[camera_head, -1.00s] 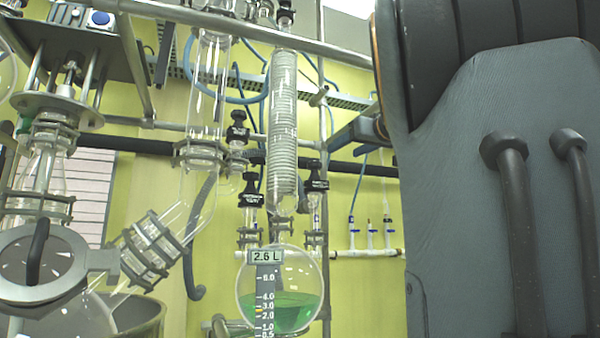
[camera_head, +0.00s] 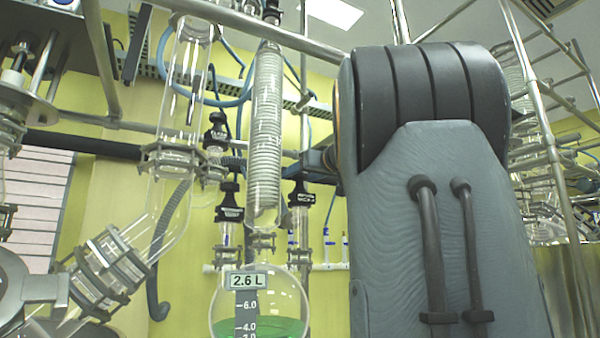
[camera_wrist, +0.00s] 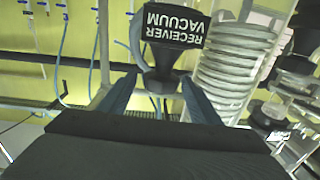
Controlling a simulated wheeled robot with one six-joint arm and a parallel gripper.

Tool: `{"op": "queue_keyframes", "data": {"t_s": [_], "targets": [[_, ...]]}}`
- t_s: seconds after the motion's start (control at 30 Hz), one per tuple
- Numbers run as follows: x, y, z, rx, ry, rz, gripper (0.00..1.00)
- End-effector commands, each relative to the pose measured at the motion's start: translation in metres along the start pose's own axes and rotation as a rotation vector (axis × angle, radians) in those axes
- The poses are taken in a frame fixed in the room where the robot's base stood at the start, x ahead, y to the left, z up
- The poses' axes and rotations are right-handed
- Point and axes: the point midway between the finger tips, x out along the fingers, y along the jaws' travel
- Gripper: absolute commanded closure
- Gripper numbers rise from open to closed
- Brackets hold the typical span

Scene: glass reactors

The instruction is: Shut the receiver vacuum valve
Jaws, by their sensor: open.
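The receiver vacuum valve (camera_wrist: 175,28) has a black handle with an upside-down white label in the wrist view, at top centre. My gripper (camera_wrist: 160,82) is open, with its two dark fingers pointing toward the valve. The narrow lower part of the handle shows between the fingertips; I cannot tell whether they touch it. In the head view my gripper is hidden behind my arm. A black-topped valve (camera_head: 300,195) stands just left of my arm there, but its label is too small to read. The receiver flask (camera_head: 258,308) holds green liquid, and its tag reads 2.6 L.
A coiled glass condenser (camera_head: 266,130) stands above the flask and beside the valve. Another black valve (camera_head: 229,212) sits left of it. Glass tubing (camera_head: 185,90), metal rails and blue hoses crowd the left. A yellow wall (camera_wrist: 30,70) is behind.

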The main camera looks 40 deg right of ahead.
Motion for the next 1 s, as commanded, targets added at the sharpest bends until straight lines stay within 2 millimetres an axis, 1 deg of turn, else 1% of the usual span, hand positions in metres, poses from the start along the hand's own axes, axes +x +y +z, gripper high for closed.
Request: {"op": "queue_keyframes", "data": {"t_s": [0.1,0.37,0.47,0.6,0.63,0.83,1.0], "targets": [[0.0064,-0.0013,-0.001,0.0,0.001,-0.001,0.43],[0.0079,-0.0015,-0.0002,0.0,0.001,-0.001,0.43],[0.0078,-0.0015,-0.0001,0.0,0.001,-0.001,0.58],[0.0077,-0.0015,-0.0001,0.0,0.001,-0.001,0.81],[0.0077,-0.0015,-0.0001,0.0,0.001,-0.001,0.84],[0.008,-0.0022,0.0005,0.001,-0.001,0.011,0.84],[0.0092,-0.0021,0.0028,0.002,-0.007,0.057,0.84]]}}
